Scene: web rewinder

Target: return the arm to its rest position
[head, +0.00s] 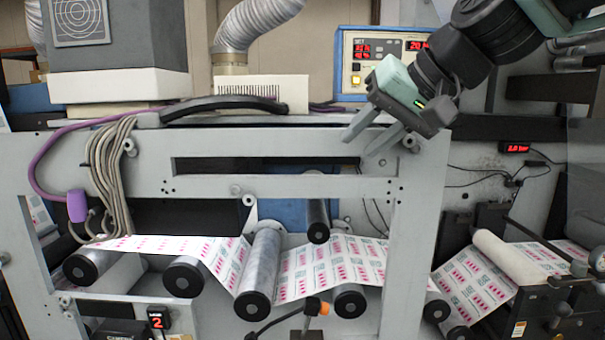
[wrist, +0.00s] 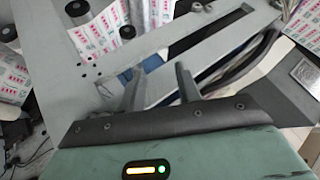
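My gripper (head: 371,136) is at the upper right of the head view, in front of the machine's grey top frame. Its two grey fingers point down and to the left. In the wrist view the fingers (wrist: 160,88) stand apart with a gap between them, and nothing is held. My dark arm comes in from the upper right corner of the head view. Whether the fingers touch the frame cannot be told.
The grey machine frame (head: 300,187) spans the middle. A printed web (head: 335,262) runs over several rollers below it. A coiled hose (head: 108,175) hangs at the left. A control box with red digits (head: 376,50) stands behind my gripper. A white roll (head: 505,257) lies at the right.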

